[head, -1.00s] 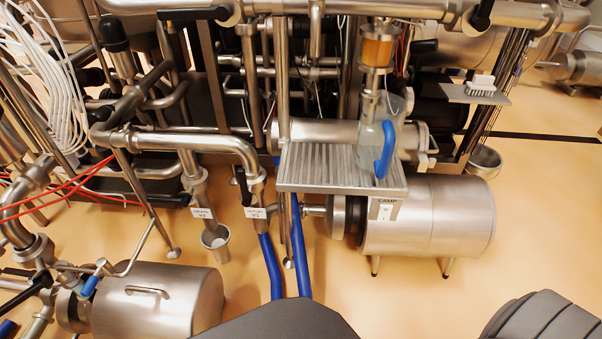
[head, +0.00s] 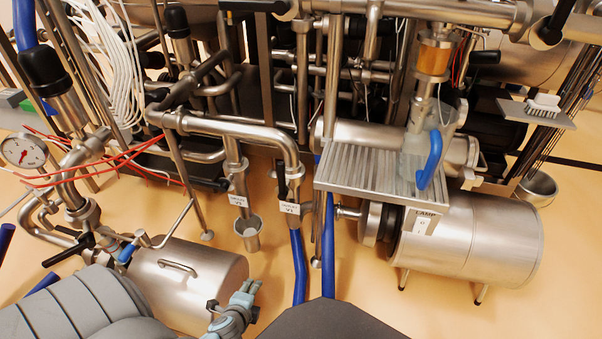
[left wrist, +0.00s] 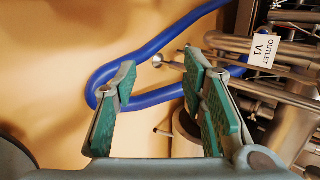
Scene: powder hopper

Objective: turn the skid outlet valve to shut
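The outlet valve carries a white tag (head: 289,207) and has a black lever (head: 282,181) that points roughly along its vertical pipe, above a blue hose (head: 299,265). In the left wrist view the tag reading OUTLET V1 (left wrist: 263,51) is at the upper right; the lever cannot be made out there. My left gripper (head: 247,292) is low in the head view, below and left of the valve and apart from it. In the left wrist view my left gripper (left wrist: 164,68) is open, with green pads and nothing between them. My right gripper is out of view.
A second tagged valve (head: 238,200) stands just left, above a small metal cup (head: 248,234). A steel motor housing (head: 190,285) lies near my left arm. A ribbed shelf (head: 365,178) juts out right of the outlet valve. Blue hose (left wrist: 150,97) runs behind my left fingers.

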